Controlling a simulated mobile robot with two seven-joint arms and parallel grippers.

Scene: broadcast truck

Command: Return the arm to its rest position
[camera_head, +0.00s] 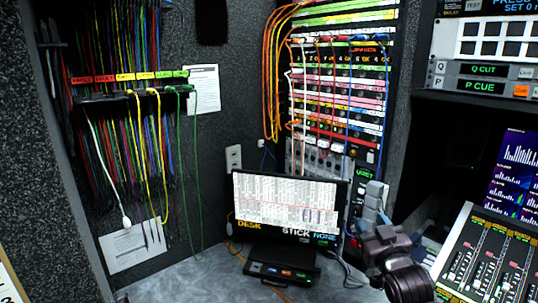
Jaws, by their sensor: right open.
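My right gripper (371,203) is in the lower right of the head view, on my dark arm that rises from the bottom edge. It is open, and I see nothing held between its fingers. It is in front of the desk, just right of the monitor (287,210), and overlaps the wall behind. I cannot tell whether it touches anything. My left gripper is not in view.
The sloping mixing console (487,262) stands close at right, below a button panel (493,47). A small dark unit (281,273) sits before the monitor. Hanging cables (120,150) and a patch rack (338,110) line the wall. The desk's left part (190,283) is clear.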

